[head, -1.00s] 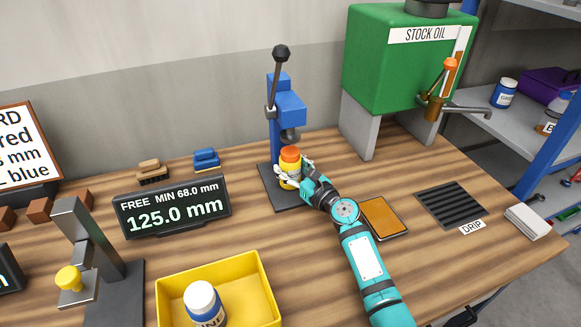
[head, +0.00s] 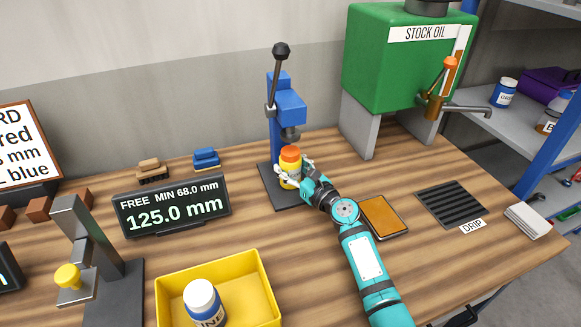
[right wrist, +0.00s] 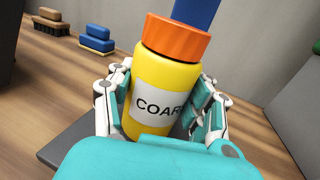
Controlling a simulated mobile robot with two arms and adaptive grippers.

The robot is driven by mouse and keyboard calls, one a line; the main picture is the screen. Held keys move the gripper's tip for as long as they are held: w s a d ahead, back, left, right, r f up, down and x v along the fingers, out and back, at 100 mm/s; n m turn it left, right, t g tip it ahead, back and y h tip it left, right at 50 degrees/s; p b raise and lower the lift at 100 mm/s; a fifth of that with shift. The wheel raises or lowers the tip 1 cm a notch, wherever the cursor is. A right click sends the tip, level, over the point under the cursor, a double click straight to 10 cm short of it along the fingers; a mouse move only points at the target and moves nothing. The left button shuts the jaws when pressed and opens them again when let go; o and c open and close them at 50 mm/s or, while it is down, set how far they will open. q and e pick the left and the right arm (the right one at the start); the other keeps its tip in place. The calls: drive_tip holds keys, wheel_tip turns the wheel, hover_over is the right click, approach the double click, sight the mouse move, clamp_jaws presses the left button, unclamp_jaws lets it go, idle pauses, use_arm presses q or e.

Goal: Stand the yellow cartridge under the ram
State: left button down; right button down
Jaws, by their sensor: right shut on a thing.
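The yellow cartridge (head: 290,170) has an orange cap and a white label that reads "COAR" in the right wrist view (right wrist: 158,85). It is upright over the dark base plate of the blue press (head: 278,95). The ram (head: 289,133) is just above its cap in the head view. My right gripper (head: 292,181) is shut around the cartridge, with one finger on each side in the right wrist view (right wrist: 160,108). I cannot tell whether the cartridge's bottom touches the plate. My left gripper is not in view.
A display (head: 172,207) reads 125.0 mm. A yellow bin (head: 262,283) holds a blue bottle (head: 203,303). A green stock oil tank (head: 395,75) stands at right, near a drip grate (head: 452,203) and an orange pad (head: 383,216).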

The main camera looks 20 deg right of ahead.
drive_tip(key=shift+s+a+f, duration=0.1)
drive_tip(key=shift+s+f, duration=0.05)
drive_tip(key=shift+f, duration=0.4)
drive_tip(key=c, duration=0.9)
unclamp_jaws()
drive_tip(key=o, duration=0.5)
drive_tip(key=shift+r, duration=0.1)
drive_tip(key=shift+c, duration=0.2)
